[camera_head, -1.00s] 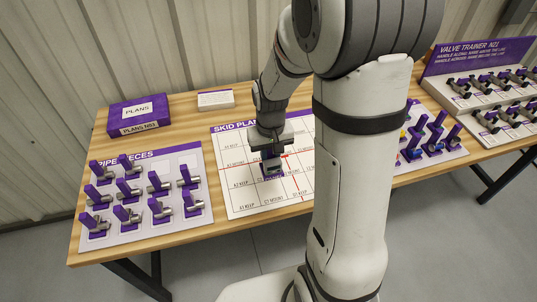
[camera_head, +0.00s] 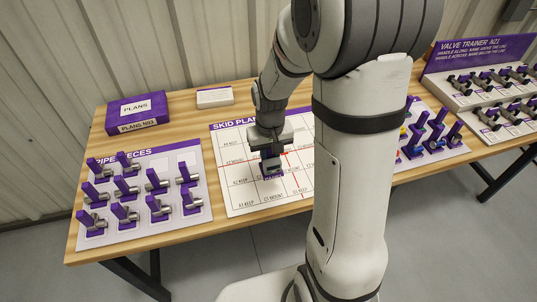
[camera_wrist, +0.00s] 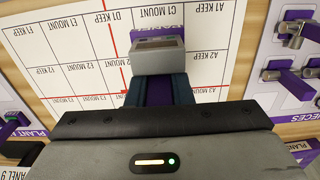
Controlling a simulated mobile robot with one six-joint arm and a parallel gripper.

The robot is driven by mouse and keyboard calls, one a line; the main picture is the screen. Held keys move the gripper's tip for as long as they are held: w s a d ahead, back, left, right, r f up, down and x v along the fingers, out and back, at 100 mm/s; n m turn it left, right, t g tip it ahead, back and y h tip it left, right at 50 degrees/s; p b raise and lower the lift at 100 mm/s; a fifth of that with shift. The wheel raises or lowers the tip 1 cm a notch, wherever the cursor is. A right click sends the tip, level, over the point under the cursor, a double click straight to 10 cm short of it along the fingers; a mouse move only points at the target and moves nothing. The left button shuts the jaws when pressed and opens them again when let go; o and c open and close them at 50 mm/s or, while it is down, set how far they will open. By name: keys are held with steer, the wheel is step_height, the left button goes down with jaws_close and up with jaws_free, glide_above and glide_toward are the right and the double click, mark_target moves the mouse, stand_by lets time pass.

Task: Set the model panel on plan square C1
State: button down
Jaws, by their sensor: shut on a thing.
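The model panel is a small grey block with a purple part below it. It shows in the head view (camera_head: 271,164) and in the wrist view (camera_wrist: 158,54). My gripper (camera_head: 268,150) is shut on it; the dark fingers show in the wrist view (camera_wrist: 160,90). The skid plan (camera_head: 240,205) is a white board with printed squares and red lines. The panel is over its middle-left part; I cannot tell whether it touches the board. Plan square C1 (camera_wrist: 170,22), labelled C1 MOUNT, shows just beyond the panel in the wrist view. The panel hides part of the board.
The pipe pieces board (camera_head: 150,228) with several purple-handled pieces stands left. A purple plans box (camera_head: 137,112) and a white box (camera_head: 214,97) lie behind. The valve trainer (camera_head: 480,62) is at right. My arm hides the plan's right part.

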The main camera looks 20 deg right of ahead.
mark_target(270, 165)
steer(key=shift+f+b, duration=1.5)
steer(key=shift+f, duration=0.6)
steer(key=shift+f+b, duration=1.45)
steer(key=shift+f, duration=0.35)
steer(key=shift+f+b, duration=0.6)
steer(key=shift+f, duration=0.1)
steer(key=c, duration=1.2)
jaws_free()
steer(key=shift+r, duration=0.2)
steer(key=shift+r+p, duration=0.45)
